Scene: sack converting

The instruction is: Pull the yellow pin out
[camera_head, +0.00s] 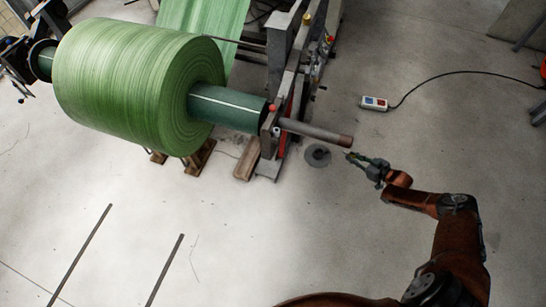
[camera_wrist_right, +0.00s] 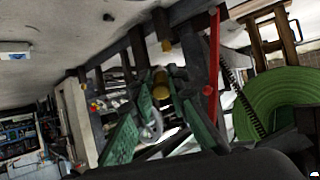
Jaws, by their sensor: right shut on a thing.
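My right gripper (camera_head: 351,156) is right of the bare shaft end in the head view, with its fingers pointing left. In the right wrist view its green fingers (camera_wrist_right: 163,94) close around the yellow pin (camera_wrist_right: 160,84), whose rounded end shows between the fingertips. The gripper is shut on the pin. In the head view the pin is too small to make out clearly, and the gripper looks apart from the roll stand (camera_head: 290,75). My left gripper is not in view.
A large green roll (camera_head: 130,85) sits on a dark green core (camera_head: 228,106); a bare shaft (camera_head: 318,133) juts right from the stand. A round dark plate (camera_head: 317,155) lies on the floor. A control box (camera_head: 374,103) with a cable lies behind. The front floor is mostly clear.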

